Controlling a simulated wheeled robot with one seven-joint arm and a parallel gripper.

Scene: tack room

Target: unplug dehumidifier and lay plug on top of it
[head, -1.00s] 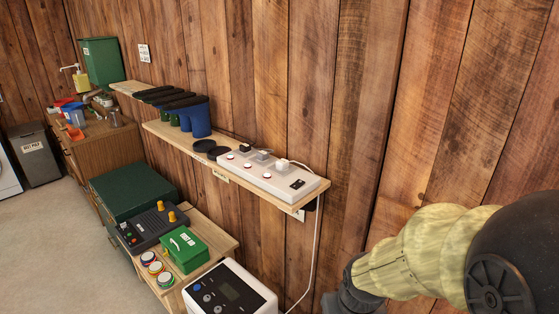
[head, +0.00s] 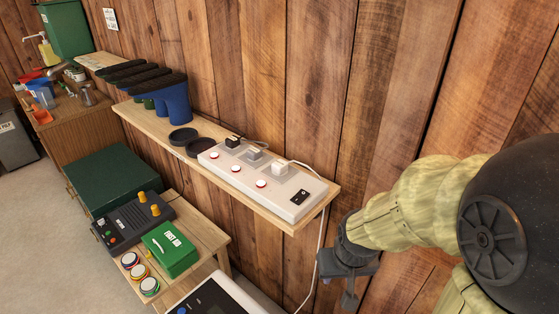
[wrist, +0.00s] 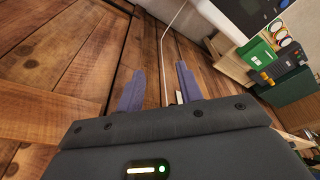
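A long white power strip (head: 262,179) lies on the wall shelf. It holds a black plug (head: 232,141), a grey plug (head: 254,154) and a white plug (head: 282,169), the white one nearest my arm. A white cord (head: 322,240) hangs past the shelf's right end toward the white dehumidifier (head: 212,296), cut off at the bottom edge. The dehumidifier also shows at the wrist view's top right (wrist: 222,18). My gripper (head: 349,290) is right of and below the shelf end. In the wrist view its fingers (wrist: 160,88) are apart with nothing held; the cord shows behind the gap.
Below stands a low bench (head: 205,238) with a green first-aid box (head: 169,248), a dark control box (head: 133,218) and several round tins. The plank wall is close behind my arm.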

